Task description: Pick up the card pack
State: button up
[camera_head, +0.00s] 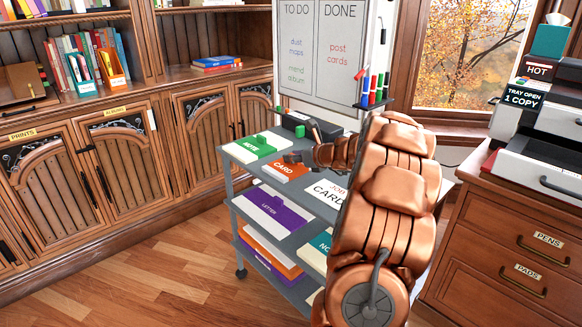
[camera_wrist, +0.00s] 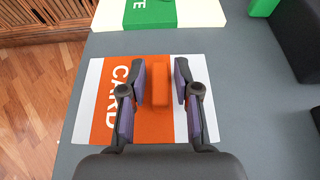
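A dark box (camera_head: 305,124) stands at the cart's back edge. A whiteboard (camera_head: 322,50) rises behind. A printer (camera_head: 545,150) on a drawer cabinet is at right.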

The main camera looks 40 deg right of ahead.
aim_at(296, 166)
grip_shut()
jog(key=shift+r, duration=0.1)
jog(key=shift+s+r+p, duration=0.1)
jog(key=shift+r+p, duration=0.8)
jog(key=shift+r, duration=1)
jog(key=shift+s+a, duration=0.45)
jog(key=shift+s, duration=0.3)
jog(key=s+a, duration=0.2)
jog(key=s, duration=0.2)
jog(key=s+a+p, duration=0.1)
jog(key=s+a, duration=0.2)
jog(key=s+a+r, duration=0.1)
jog(key=s+a, duration=0.2)
jog(key=s, duration=0.1)
jog(key=shift+s, duration=0.35)
